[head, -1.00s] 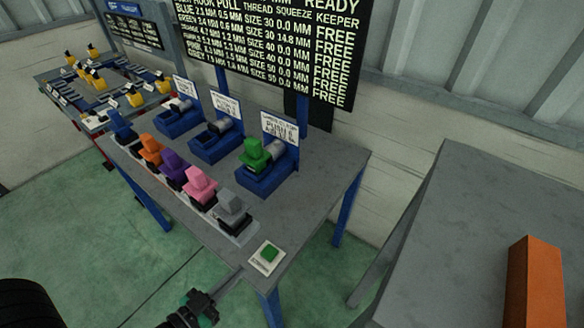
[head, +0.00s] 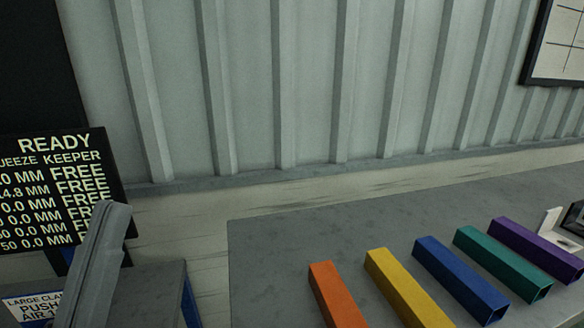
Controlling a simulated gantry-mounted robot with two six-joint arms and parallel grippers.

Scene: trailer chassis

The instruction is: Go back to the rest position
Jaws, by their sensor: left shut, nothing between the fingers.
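My left gripper (head: 114,212) shows at the lower left as long grey fingers pointing up, closed together with nothing between them. It stands in front of the status board (head: 55,185) and covers part of the left bench's edge. The rest of my left arm is below the picture. My right gripper is not in view.
A grey table (head: 270,260) at the lower right bears orange (head: 337,295), yellow (head: 405,290), blue (head: 460,280), green (head: 502,262) and purple (head: 538,248) square tubes. A bench (head: 155,285) with a "large clamp" sign (head: 32,308) is at the lower left. A ribbed wall (head: 300,90) stands behind.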

